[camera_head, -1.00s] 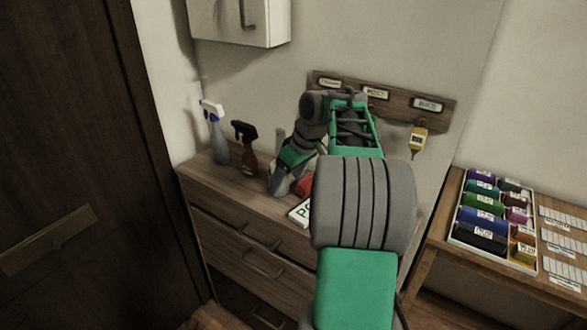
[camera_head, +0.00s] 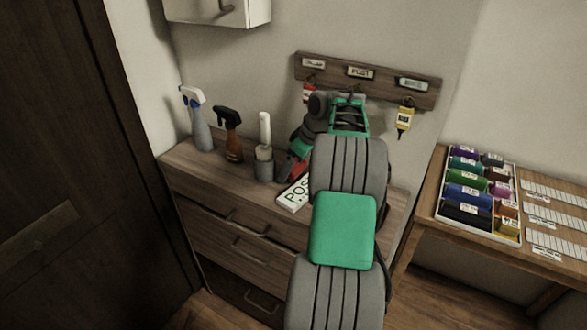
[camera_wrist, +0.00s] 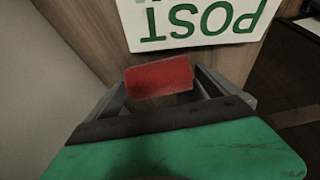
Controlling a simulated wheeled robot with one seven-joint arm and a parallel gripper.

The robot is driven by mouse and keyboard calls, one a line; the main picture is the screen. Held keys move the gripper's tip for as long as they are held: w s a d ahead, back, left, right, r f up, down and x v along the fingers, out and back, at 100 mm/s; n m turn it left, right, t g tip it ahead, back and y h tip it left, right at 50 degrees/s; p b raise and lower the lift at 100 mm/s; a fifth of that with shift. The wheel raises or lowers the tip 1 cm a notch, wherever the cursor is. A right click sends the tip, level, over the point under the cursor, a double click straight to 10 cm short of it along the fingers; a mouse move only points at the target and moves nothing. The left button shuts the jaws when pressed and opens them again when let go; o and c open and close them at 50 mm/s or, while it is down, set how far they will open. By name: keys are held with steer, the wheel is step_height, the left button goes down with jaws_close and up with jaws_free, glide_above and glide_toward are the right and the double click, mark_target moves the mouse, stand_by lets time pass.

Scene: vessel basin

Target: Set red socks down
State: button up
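The red socks (camera_wrist: 158,77) show in the wrist view as a small red block between the two fingertips of my gripper (camera_wrist: 160,82). Both fingers meet its sides, and bare wood shows behind it. In the head view, only a bit of red (camera_head: 299,168) shows beside my gripper (camera_head: 290,167), low over the dresser top, behind the white POST sign (camera_head: 293,193). My arm hides much of this spot. I cannot tell whether the socks touch the dresser top.
A wooden dresser (camera_head: 190,163) holds a blue-grey spray bottle (camera_head: 201,133), a brown spray bottle (camera_head: 233,150) and a brush in a grey holder (camera_head: 264,170). A key rack (camera_head: 385,80) hangs behind. A tray of coloured rolls (camera_head: 440,208) stands on the right table.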

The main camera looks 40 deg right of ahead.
steer(key=c, duration=1.4)
